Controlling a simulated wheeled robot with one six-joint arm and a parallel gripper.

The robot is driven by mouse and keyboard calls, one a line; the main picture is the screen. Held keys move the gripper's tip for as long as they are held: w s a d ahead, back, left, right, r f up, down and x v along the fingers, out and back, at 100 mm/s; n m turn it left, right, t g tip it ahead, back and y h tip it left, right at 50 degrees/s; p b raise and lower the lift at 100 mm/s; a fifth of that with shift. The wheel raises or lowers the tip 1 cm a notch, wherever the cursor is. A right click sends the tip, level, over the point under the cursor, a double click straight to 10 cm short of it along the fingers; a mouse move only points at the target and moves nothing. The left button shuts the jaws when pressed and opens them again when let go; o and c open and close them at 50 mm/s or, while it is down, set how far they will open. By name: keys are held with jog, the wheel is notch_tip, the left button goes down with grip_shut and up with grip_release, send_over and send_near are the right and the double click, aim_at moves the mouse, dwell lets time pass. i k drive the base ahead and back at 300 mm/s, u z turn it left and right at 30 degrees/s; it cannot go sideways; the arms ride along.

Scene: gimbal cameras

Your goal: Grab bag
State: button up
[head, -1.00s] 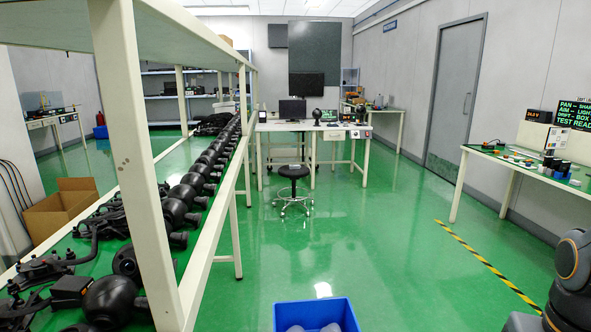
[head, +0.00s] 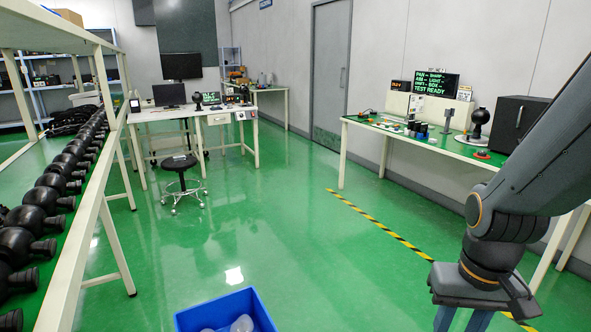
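I see no thing that I can clearly tell as a bag. A blue open bin (head: 256,305) stands at the bottom of the head view, cut off by the lower edge. Pale, rounded, translucent items (head: 242,324) lie in it; I cannot tell what they are. My gripper (head: 462,321) hangs at the lower right, to the right of the bin and apart from it. Its two blue-grey fingers point down, and their tips are out of the picture.
A long shelf bench (head: 88,215) with black ball-shaped devices runs along the left. A right-hand bench (head: 437,142) carries small parts, a screen and a black cabinet (head: 517,122). A stool (head: 180,177) stands by the back desk (head: 215,115). The green floor between is clear.

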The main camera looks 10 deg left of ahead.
aim_at(182, 157)
jog(key=i, duration=4.15)
jog(key=u, duration=2.15)
jog(key=i, duration=4.45)
jog(key=z, duration=0.1)
